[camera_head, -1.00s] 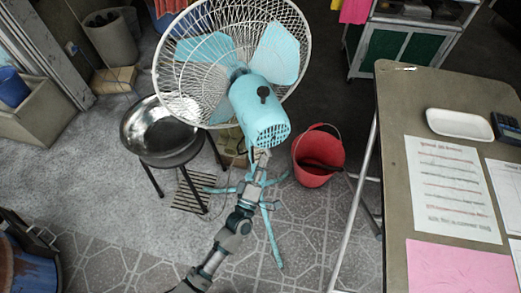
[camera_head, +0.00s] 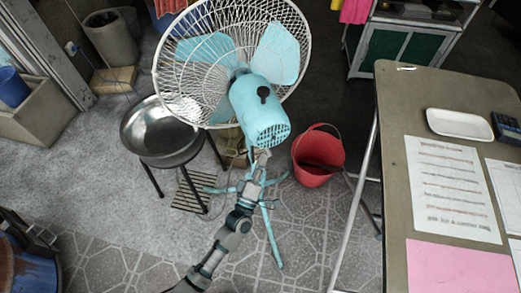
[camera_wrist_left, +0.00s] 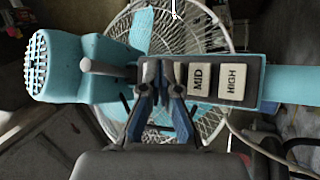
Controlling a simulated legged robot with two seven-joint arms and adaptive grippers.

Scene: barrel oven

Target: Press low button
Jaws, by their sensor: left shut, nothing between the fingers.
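The teal fan (camera_head: 262,110) with a white wire cage stands on the floor in the head view. In the left wrist view its control strip (camera_wrist_left: 260,82) carries a MID button (camera_wrist_left: 200,79), a HIGH button (camera_wrist_left: 236,82) and a grey knob (camera_wrist_left: 103,67). My left gripper (camera_wrist_left: 164,70) is shut and empty, with its tips over the strip just left of MID. The low button is not visible; the fingers cover that spot. Contact cannot be told. In the head view the left gripper (camera_head: 260,157) is just below the fan motor. My right gripper is not in view.
A red bucket (camera_head: 318,160) stands right of the fan. A metal bowl (camera_head: 160,128) on a black stool is to the left. A table (camera_head: 400,110) with papers and a white tray (camera_head: 460,124) fills the right side. Tiled floor is clear in front.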

